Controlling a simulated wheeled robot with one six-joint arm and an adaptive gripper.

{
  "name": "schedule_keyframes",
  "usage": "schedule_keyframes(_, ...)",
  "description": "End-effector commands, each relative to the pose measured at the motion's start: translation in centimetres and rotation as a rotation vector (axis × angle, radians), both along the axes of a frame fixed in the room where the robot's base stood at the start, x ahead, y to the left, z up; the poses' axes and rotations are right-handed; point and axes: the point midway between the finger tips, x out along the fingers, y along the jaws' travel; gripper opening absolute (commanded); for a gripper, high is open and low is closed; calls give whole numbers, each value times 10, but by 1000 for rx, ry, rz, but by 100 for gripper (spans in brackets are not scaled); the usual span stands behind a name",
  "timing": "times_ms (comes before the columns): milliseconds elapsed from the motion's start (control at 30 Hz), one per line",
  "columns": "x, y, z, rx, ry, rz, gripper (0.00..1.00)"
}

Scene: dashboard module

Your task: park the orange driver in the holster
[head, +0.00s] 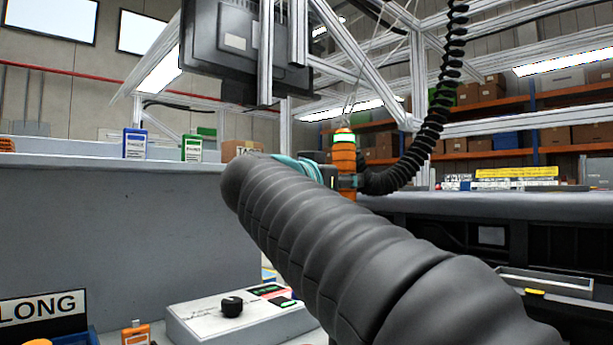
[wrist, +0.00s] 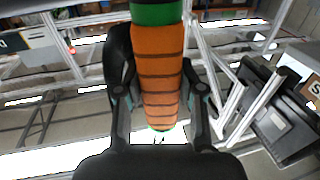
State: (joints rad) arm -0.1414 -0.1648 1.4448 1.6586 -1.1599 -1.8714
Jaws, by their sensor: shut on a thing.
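The orange driver (head: 343,155) is upright in the head view, with a green band near its top and thin lines rising above it. In the wrist view its ribbed orange body (wrist: 158,65) with green ends fills the space between the fingers. My gripper (wrist: 161,96) is shut on that body, one finger on each side. In the head view my dark sleeved arm hides most of the gripper and the driver's lower part. I cannot make out a holster in either view.
A black corrugated hose (head: 432,125) curves down close to the driver's right side. A monitor (head: 245,45) and metal frame bars hang above. A grey control box (head: 235,315) with a black knob stands below left. A dark dashboard module (head: 460,230) lies at right.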

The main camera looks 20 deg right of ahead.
Motion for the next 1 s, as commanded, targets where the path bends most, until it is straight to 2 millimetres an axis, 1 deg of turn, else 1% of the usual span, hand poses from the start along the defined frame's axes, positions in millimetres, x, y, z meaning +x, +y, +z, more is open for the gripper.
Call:
schedule_keyframes(100,0,0,-8,-1,1,1,0)
schedule_keyframes(1000,0,0,-59,-1,1,1,0)
